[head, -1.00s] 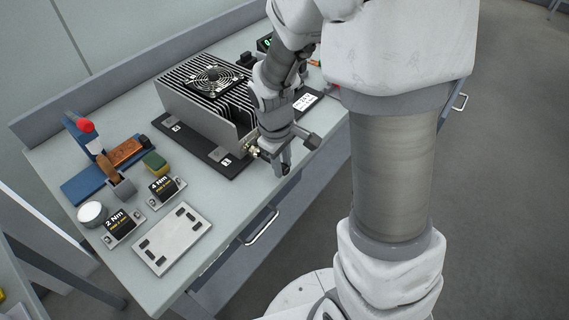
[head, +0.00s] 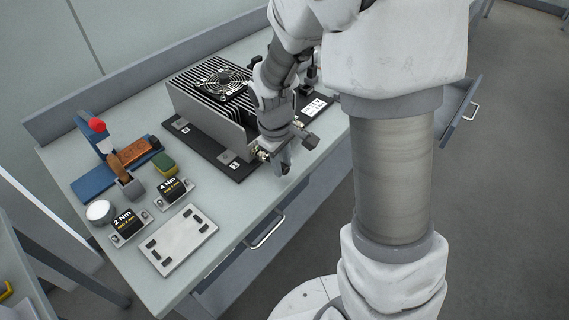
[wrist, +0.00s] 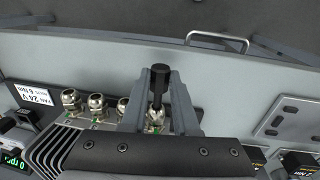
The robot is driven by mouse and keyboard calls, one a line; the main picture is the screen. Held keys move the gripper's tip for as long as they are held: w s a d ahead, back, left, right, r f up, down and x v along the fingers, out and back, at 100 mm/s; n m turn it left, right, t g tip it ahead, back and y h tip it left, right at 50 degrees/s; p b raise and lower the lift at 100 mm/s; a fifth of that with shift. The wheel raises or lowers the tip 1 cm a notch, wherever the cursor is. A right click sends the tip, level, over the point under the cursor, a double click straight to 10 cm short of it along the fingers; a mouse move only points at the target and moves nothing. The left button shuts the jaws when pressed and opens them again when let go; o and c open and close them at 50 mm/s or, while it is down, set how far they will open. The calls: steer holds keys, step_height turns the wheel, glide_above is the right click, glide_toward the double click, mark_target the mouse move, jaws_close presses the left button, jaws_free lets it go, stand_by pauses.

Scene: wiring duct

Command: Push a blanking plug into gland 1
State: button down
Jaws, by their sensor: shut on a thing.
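My gripper (wrist: 160,88) is shut on a black blanking plug (wrist: 160,74), which stands up between the fingertips in the wrist view. A metal gland (wrist: 155,116) shows just below the plug, between the fingers. I cannot tell whether plug and gland touch. More glands (wrist: 96,104) (wrist: 71,99) sit in a row to its left, one partly behind a finger. I cannot read which is gland 1. In the head view, my gripper (head: 285,166) points down beside the front side of the finned box (head: 233,132); the plug is not clear there.
The box has a fan (head: 221,83) on top and stands on a black base plate (head: 192,142). A grey plate (head: 180,240), two torque-labelled blocks (head: 128,225) (head: 172,190), a sponge (head: 165,163) and a blue stand (head: 93,182) lie left. The bench's front edge is close to my gripper.

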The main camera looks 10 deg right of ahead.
steer(key=shift+w+a, duration=0.6)
steer(key=shift+w, duration=0.25)
steer(key=c, duration=0.6)
jaws_free()
step_height(320, 180, up, 17)
steer(key=s+a+p, duration=0.1)
steer(key=a+p, duration=0.1)
steer(key=shift+s+p, duration=0.15)
steer(key=shift+p, duration=0.2)
steer(key=shift+r, duration=0.1)
